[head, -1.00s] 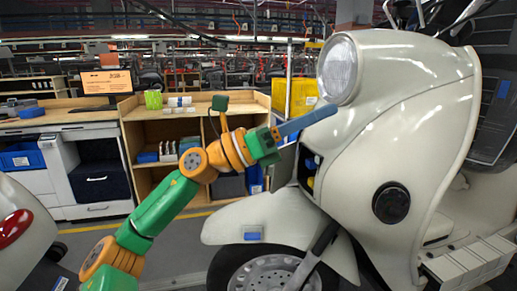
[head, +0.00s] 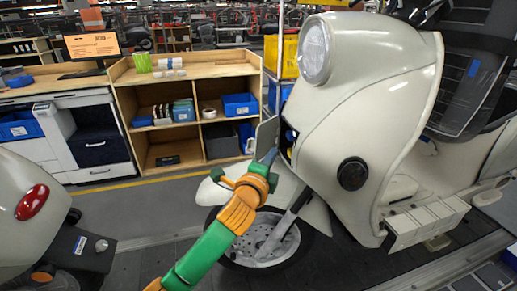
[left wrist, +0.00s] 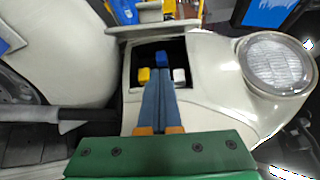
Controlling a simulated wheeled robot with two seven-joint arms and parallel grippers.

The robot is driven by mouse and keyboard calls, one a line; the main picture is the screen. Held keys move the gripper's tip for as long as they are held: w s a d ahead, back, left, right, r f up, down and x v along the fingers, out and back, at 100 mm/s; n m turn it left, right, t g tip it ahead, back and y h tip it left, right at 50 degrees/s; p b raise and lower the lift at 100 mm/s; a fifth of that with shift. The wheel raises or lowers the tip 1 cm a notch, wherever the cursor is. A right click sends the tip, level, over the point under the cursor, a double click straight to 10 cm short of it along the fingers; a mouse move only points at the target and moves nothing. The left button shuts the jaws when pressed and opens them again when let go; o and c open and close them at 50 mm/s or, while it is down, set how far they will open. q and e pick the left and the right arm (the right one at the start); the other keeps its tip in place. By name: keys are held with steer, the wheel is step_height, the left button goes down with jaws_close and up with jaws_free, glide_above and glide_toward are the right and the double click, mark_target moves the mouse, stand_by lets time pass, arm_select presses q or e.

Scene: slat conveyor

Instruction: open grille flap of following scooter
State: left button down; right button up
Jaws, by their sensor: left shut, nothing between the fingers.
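The cream scooter (head: 372,100) stands at the right, its round headlight (head: 314,52) facing left. Its grille flap (head: 266,136) stands swung out from the front, leaving a dark opening (head: 289,140). In the left wrist view the flap (left wrist: 150,29) lies along the far side of the opening. Small blue, yellow and white parts (left wrist: 144,75) show inside. My left gripper (head: 270,155) is shut and empty, its blue fingers in front of the opening. In the left wrist view the fingertips (left wrist: 163,71) overlap the opening; contact cannot be told. My right gripper is out of view.
Another scooter's rear with a red lamp (head: 32,202) is at the left. A wooden shelf (head: 190,75) with boxes and a workbench with a monitor (head: 93,46) stand behind.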

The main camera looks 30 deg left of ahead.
mark_target(259, 150)
arm_select(q)
steer(key=a, duration=0.3)
steer(key=a+p, duration=0.1)
steer(key=shift+w+a+r, duration=0.15)
steer(key=shift+w, duration=0.15)
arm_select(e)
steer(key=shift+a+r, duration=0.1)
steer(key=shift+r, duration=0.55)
